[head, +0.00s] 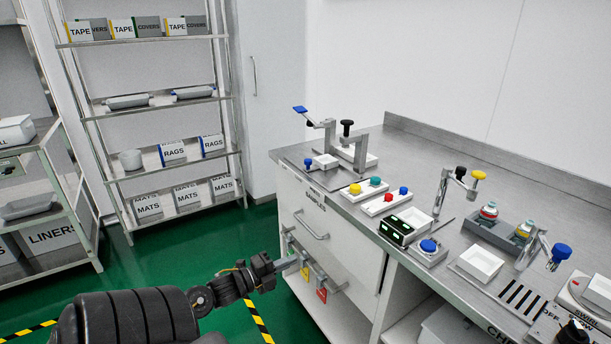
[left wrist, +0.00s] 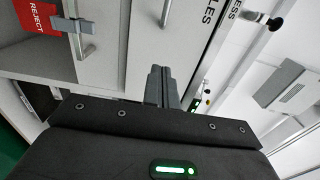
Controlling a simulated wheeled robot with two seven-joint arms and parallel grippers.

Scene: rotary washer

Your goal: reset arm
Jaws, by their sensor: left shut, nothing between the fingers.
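My left gripper (head: 290,262) is in front of the workbench's drawer side, below the level of the worktop. It points right toward the cabinet front and the hanging tags. In the left wrist view its two fingers (left wrist: 161,87) are together with nothing between them, in front of the pale drawer face. I cannot tell whether the fingertips touch the cabinet. My right gripper is not in view.
The steel workbench (head: 420,165) carries coloured buttons, white trays and lever stands. A drawer handle (head: 312,226) and a red tag (head: 321,295) are close to my left gripper; the tag (left wrist: 38,14) also shows in the wrist view. Shelves (head: 150,95) stand behind green floor.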

